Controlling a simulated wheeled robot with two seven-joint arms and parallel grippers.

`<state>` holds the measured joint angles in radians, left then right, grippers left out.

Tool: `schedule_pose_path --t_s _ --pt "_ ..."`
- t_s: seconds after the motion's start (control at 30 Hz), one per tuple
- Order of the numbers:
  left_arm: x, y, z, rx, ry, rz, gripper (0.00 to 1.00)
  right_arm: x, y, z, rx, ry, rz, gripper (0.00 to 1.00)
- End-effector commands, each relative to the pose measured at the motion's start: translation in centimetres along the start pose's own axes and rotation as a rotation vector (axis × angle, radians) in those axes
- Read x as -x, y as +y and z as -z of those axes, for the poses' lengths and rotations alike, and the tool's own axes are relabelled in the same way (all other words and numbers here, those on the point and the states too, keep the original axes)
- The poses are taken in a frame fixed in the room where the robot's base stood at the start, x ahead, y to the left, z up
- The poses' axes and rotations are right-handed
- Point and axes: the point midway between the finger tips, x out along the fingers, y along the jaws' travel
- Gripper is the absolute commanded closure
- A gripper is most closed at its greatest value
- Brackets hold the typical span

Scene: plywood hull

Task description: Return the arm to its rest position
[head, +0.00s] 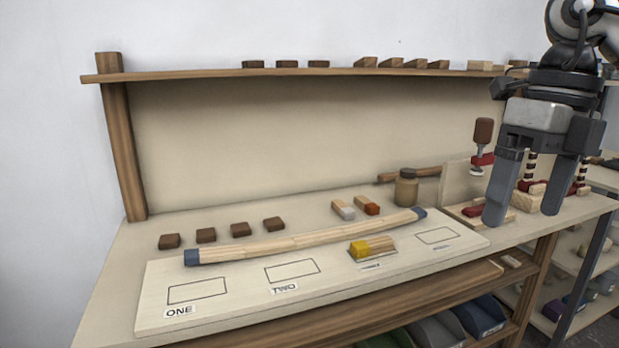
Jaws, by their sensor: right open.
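My right gripper (525,202) hangs from the upper right in the head view, fingers pointing down. Its two fingers are spread apart with nothing held between them. It is in front of the right end of the bench, and it partly hides the red clamps (477,209) and wooden blocks there. My left gripper is not in the picture.
A pale board (225,316) with outlined boxes lies on the bench. A curved wooden strip (300,241) and a yellow-ended block (372,247) rest on it. A jar (406,188) stands behind. A shelf (200,76) holds several small blocks. Bins sit below.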

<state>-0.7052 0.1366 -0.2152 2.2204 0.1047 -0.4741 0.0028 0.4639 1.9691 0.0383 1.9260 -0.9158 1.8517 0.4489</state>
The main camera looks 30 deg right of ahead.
Motion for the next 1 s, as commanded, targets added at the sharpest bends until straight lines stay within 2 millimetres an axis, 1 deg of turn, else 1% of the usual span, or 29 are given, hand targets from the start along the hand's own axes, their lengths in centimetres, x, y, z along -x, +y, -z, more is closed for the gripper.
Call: schedule_pose_path --t_s 0.03,0.17,0.27,0.37,0.43,0.47,0.5,0.57,0.6,0.67,0.7,0.77,0.8,0.87,0.9,0.97,1.0 --pt "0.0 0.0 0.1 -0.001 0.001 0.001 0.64 -1.1 0.7 -0.7 0.021 0.007 -0.054 0.0" --pt "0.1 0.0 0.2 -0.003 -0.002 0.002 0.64 -3.5 2.8 -2.3 0.069 0.006 -0.204 0.0" --pt "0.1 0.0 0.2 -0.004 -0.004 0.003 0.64 -5.5 5.0 -3.5 0.097 0.003 -0.352 0.0" --pt "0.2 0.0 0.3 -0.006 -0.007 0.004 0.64 -7.7 7.7 -4.8 0.108 -0.002 -0.541 0.0" --pt "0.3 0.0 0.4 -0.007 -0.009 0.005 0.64 -9.1 10.0 -5.6 0.098 -0.007 -0.699 0.0" --pt "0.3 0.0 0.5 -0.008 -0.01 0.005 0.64 -9.8 11.1 -6.0 0.085 -0.01 -0.775 0.0" --pt "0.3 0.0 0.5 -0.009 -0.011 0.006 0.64 -10.6 12.6 -6.6 0.057 -0.015 -0.889 0.0" --pt "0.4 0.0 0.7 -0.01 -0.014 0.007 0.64 -11.6 14.8 -7.5 -0.016 -0.026 -1.079 0.0" --pt "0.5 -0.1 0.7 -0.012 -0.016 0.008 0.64 -12.3 16.2 -8.2 -0.089 -0.035 -1.212 0.0" --pt "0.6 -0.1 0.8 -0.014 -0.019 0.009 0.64 -13.3 17.7 -9.3 -0.236 -0.053 -1.399 0.0" --pt "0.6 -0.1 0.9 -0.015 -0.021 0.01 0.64 -14.1 18.3 -10.2 -0.354 -0.065 -1.51 0.0" --pt "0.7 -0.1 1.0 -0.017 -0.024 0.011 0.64 -15.6 18.8 -11.3 -0.559 -0.082 -1.649 0.0" --pt "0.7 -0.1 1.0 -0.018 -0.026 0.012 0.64 -16.9 18.7 -11.9 -0.71 -0.092 -1.721 0.0" --pt "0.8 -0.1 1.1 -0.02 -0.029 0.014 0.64 -19.5 18.4 -12.6 -0.963 -0.099 -1.796 0.0" --pt "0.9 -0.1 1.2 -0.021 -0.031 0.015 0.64 -21.5 18.1 -12.7 -1.141 -0.097 -1.824 0.0" --pt "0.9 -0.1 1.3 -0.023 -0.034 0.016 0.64 -25.1 17.8 -12.2 -1.422 -0.084 -1.825 0.0" --pt "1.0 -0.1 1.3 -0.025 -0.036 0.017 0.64 -27.6 17.7 -11.5 -1.607 -0.068 -1.8 0.0"
